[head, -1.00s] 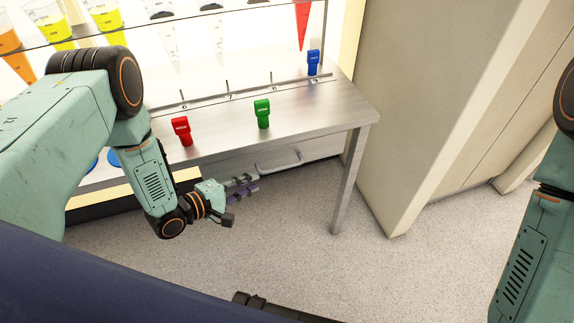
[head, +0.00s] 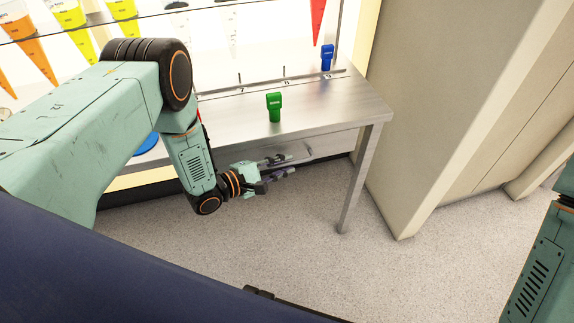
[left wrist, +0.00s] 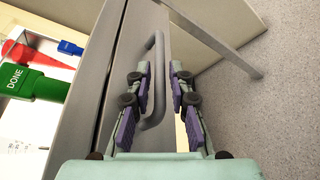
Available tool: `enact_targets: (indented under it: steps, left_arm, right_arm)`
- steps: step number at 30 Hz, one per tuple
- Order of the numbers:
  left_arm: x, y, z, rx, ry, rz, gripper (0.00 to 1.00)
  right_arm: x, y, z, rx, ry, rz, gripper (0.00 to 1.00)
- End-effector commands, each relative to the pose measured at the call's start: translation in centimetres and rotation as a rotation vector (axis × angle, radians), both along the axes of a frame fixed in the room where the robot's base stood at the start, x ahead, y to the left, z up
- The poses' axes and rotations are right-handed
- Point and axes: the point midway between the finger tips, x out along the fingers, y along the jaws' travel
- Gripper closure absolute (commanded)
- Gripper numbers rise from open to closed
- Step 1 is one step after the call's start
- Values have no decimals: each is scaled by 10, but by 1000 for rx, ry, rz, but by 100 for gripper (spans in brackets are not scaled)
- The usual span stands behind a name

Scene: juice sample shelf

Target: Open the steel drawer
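The steel drawer (head: 335,144) sits under the bench top and looks shut. Its bar handle (left wrist: 158,80) stands out from the drawer front in the left wrist view. In the head view the handle is mostly hidden behind my left gripper (head: 289,164). In the left wrist view the left gripper (left wrist: 160,68) is open, with one finger on each side of the handle bar. My right gripper is out of view.
The steel bench (head: 235,125) carries a green tag (head: 274,107) and a blue tag (head: 327,57). A bench leg (head: 360,185) stands right of the drawer, before a beige cabinet (head: 430,110). Speckled floor (head: 300,240) in front is clear.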

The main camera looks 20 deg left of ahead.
Motion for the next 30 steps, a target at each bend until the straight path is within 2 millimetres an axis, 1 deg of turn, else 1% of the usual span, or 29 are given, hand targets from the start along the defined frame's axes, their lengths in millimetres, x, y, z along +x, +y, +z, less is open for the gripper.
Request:
enact_targets:
  steps: [4,13,14,21,30]
  left_arm:
    - [10,-8,-3,0,0,-1,79]
    - [12,-9,-3,0,1,1,79]
    - [12,-9,-3,0,1,1,80]
    - [12,-9,-3,0,1,1,100]
    - [12,-8,-3,0,1,2,100]
  right_arm:
    - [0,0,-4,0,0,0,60]
    - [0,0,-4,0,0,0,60]
    - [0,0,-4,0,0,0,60]
    - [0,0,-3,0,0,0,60]
    - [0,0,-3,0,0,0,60]
